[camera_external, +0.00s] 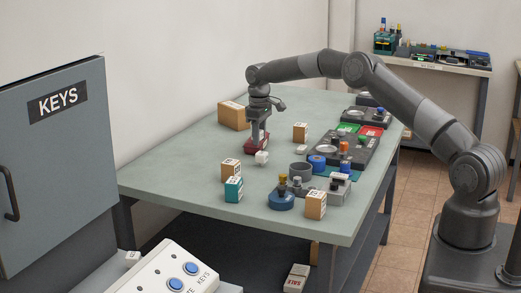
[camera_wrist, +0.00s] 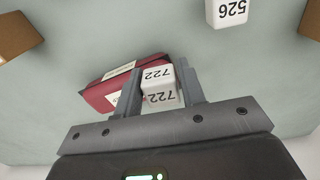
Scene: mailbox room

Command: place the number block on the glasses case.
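The number block (camera_external: 262,158) is a small white cube. In the wrist view the block (camera_wrist: 158,78) shows 722 on two faces and sits between my gripper's fingers, which lie close against its sides. My gripper (camera_wrist: 160,92) appears shut on it; in the external view the gripper (camera_external: 261,148) points straight down. The glasses case (camera_external: 250,147) is dark red and lies on the table just behind the block. In the wrist view the case (camera_wrist: 103,90), with a pale label, extends left of the fingers and is partly hidden. I cannot tell whether the block touches the table.
A white 526 block (camera_wrist: 228,12) stands nearby. A cardboard box (camera_external: 233,115) is behind the case. Several tan boxes, a teal box (camera_external: 233,189) and grey trays (camera_external: 340,150) stand on the table (camera_external: 175,175). The table's left part is clear.

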